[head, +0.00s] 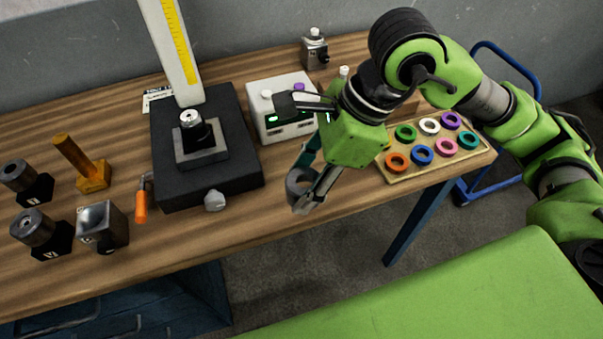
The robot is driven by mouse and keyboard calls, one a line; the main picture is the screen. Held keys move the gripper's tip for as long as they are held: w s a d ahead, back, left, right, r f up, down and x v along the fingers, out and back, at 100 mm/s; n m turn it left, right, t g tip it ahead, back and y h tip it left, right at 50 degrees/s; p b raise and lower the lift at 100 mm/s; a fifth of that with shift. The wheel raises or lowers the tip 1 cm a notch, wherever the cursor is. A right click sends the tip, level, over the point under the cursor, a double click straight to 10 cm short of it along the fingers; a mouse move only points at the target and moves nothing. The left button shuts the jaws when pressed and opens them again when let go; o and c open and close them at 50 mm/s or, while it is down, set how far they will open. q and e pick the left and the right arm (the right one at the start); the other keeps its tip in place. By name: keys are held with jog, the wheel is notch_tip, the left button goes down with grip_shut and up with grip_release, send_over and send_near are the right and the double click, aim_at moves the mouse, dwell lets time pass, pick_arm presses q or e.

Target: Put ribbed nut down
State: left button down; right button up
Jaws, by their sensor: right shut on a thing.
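My right gripper (313,182) reaches in from the right and points down over the front edge of the wooden table. It is shut on a grey ring-shaped piece, the ribbed nut (297,186), held at its fingertips. The ribs are too small to make out, and the fingers partly cover the nut. I cannot tell its exact height over the table. My left gripper is not in view.
A black press base (235,167) with a tall white column stands left of the gripper. A white box (272,91) is behind it. A tray (470,161) of several coloured rings lies right. Metal cylinders on black bases, a grey block (103,227) and a wooden mallet-like piece (86,170) stand left.

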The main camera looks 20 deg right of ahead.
jog(key=w+f, duration=0.2)
jog(key=w, duration=0.1)
jog(key=w+d+f+p, duration=0.1)
jog(key=w+f, duration=0.1)
jog(key=f, duration=0.1)
jog(key=w+d+f+p, duration=0.1)
jog(key=w+f, duration=0.1)
jog(key=w, duration=0.1)
jog(key=shift+w+d+f, duration=0.1)
jog(key=shift+w+f, duration=0.15)
jog(key=shift+w, duration=0.1)
notch_tip(320, 180, down, 3)
jog(key=shift+w+f+p, duration=0.1)
jog(key=shift+f+p, duration=0.05)
jog(key=shift+p, duration=0.4)
jog(key=shift+f, duration=0.1)
jog(key=shift+f, duration=0.15)
jog(key=o, duration=1.2)
